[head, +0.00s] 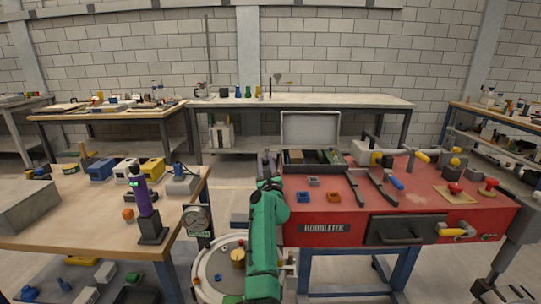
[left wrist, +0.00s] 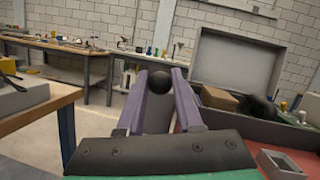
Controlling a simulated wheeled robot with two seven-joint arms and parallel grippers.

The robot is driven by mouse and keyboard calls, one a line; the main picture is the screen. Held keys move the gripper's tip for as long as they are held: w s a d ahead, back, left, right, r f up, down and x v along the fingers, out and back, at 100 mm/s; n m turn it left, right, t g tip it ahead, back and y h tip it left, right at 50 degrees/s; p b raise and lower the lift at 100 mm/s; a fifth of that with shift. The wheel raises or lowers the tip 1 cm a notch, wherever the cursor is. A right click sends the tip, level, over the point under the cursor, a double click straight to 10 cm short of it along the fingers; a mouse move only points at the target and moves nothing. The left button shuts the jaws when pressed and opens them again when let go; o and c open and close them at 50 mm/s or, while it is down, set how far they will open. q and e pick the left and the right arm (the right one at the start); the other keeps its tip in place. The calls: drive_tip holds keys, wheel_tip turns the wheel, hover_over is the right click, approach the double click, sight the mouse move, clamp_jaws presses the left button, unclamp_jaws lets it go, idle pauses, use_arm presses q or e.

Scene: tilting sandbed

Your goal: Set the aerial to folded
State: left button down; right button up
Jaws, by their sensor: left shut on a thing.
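My left gripper (head: 267,156), with purple fingers on a green arm, is at the left edge of the red workbench, in front of the open grey case. In the left wrist view its fingers (left wrist: 160,82) are shut on a small black ball (left wrist: 160,79) near their tips. What the ball belongs to is mostly hidden by the fingers, and I cannot tell whether it is the aerial's tip. No other part that is clearly the aerial shows, so its angle cannot be told. My right gripper is not in view.
The red workbench (head: 340,210) carries an open grey case (head: 310,127), small blocks and several handles. A wooden table (head: 85,215) at the left holds a purple device (head: 141,193) and colored boxes. A long bench (head: 340,101) is behind.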

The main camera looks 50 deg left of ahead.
use_arm(q)
drive_tip(key=shift+f, duration=0.4)
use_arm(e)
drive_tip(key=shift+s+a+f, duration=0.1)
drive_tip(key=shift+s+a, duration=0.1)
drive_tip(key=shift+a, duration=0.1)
use_arm(q)
drive_tip(key=c, duration=0.6)
unclamp_jaws()
drive_tip(key=shift+a+f, duration=0.1)
drive_tip(key=shift+a, duration=0.1)
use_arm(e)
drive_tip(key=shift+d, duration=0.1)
use_arm(q)
drive_tip(key=shift+d, duration=0.2)
drive_tip(key=p+v, duration=0.1)
drive_tip(key=v, duration=0.6)
drive_tip(key=shift+s, duration=0.15)
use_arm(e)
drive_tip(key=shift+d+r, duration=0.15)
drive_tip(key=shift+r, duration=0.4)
